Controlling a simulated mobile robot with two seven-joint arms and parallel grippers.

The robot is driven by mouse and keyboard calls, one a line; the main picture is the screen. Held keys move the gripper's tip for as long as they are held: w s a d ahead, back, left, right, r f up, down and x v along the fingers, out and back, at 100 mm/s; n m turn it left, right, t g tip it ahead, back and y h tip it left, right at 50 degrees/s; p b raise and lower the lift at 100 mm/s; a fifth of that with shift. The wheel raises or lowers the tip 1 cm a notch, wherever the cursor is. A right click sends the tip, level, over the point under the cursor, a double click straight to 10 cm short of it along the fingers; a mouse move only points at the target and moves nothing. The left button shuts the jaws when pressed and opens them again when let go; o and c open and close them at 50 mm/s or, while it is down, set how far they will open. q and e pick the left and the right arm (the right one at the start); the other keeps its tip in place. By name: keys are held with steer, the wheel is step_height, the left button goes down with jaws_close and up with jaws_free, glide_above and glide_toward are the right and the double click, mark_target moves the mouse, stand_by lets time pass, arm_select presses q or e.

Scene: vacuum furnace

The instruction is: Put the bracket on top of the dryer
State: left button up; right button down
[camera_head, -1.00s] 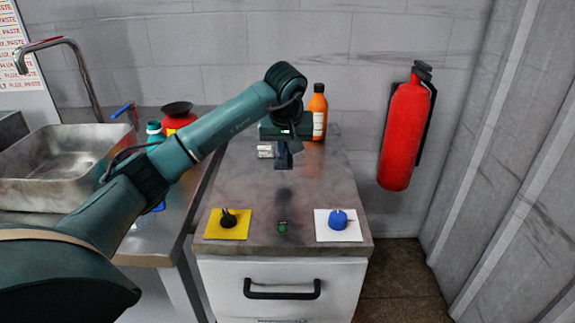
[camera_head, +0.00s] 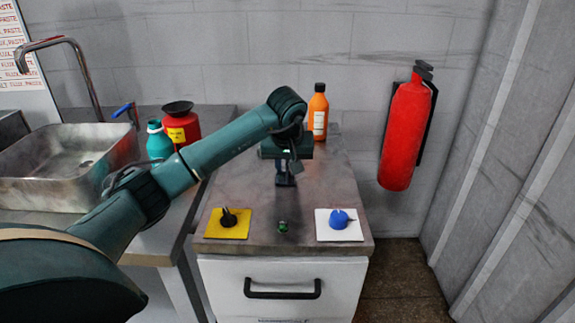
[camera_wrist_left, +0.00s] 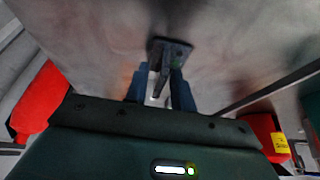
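The bracket (camera_wrist_left: 171,48) is a small dark piece with a flat plate and a stem. My left gripper (camera_wrist_left: 160,88) has its two blue fingers around the stem and looks shut on it. In the head view my left gripper (camera_head: 285,165) points down over the middle of the dryer's grey top (camera_head: 325,185), with the bracket (camera_head: 285,181) at its tips. The bracket is at or very near the surface; I cannot tell if it touches. The dryer (camera_head: 285,278) is a white cabinet with a black handle. My right gripper is out of view.
A black knob on a yellow plate (camera_head: 213,229) and a blue knob on a white plate (camera_head: 325,235) sit at the top's front edge. An orange bottle (camera_head: 318,112) stands behind. A sink (camera_head: 60,165) is left; a red extinguisher (camera_head: 405,135) hangs right.

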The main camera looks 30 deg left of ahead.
arm_select(q)
steer(key=shift+o, duration=0.2)
steer(key=v, duration=1.2)
steer(key=shift+r+p, duration=0.2)
steer(key=shift+p, duration=0.1)
steer(key=shift+w, duration=0.1)
